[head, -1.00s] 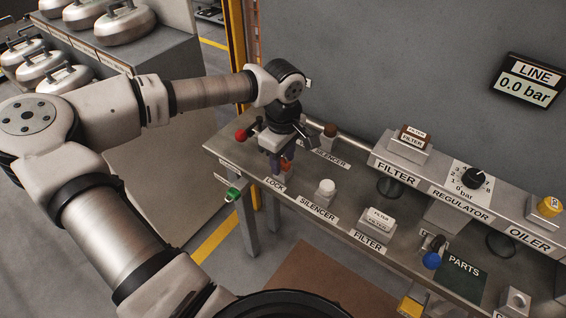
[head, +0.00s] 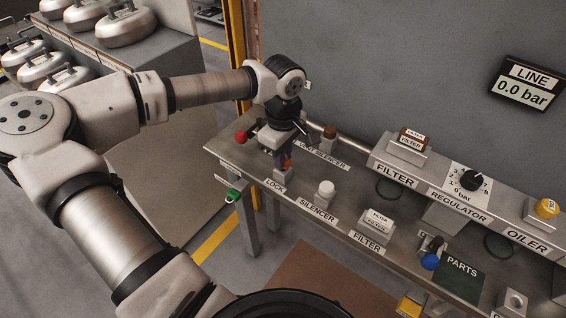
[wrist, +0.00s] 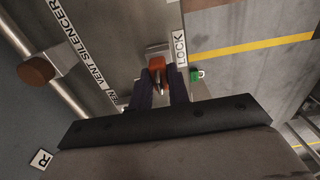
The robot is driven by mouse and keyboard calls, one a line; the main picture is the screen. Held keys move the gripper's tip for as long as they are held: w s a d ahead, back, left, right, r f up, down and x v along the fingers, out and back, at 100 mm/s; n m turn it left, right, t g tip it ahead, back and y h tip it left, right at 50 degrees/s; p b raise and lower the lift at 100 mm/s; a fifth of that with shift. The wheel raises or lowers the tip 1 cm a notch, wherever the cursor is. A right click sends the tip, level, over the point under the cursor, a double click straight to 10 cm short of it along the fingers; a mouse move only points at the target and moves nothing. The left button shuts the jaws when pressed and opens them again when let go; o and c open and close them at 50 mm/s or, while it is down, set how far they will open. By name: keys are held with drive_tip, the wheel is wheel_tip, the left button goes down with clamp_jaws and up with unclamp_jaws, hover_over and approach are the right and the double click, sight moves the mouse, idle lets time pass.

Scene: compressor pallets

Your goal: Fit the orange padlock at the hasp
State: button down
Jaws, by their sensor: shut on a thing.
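The orange padlock (wrist: 156,62) is between the dark purple fingers of my gripper (wrist: 162,88) in the wrist view. The fingers are shut on it. It shows as a small orange patch (head: 287,163) in the head view, partly hidden by my gripper (head: 283,160). It is at the pale block by the LOCK label (head: 275,186); I cannot tell whether it touches the block. A red ball-ended handle (head: 240,136) stands just left of my gripper at the bench's left end. I cannot make out the hasp for certain.
A white-topped silencer (head: 326,190) and a filter (head: 376,220) stand along the bench front. A brown vent silencer (head: 330,132) and a pipe lie behind my gripper. A green piece (head: 232,195) hangs at the left edge. A blue ball handle (head: 430,261) is farther right.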

drive_tip(key=shift+r+p, duration=1.1)
drive_tip(key=shift+r, duration=1.2)
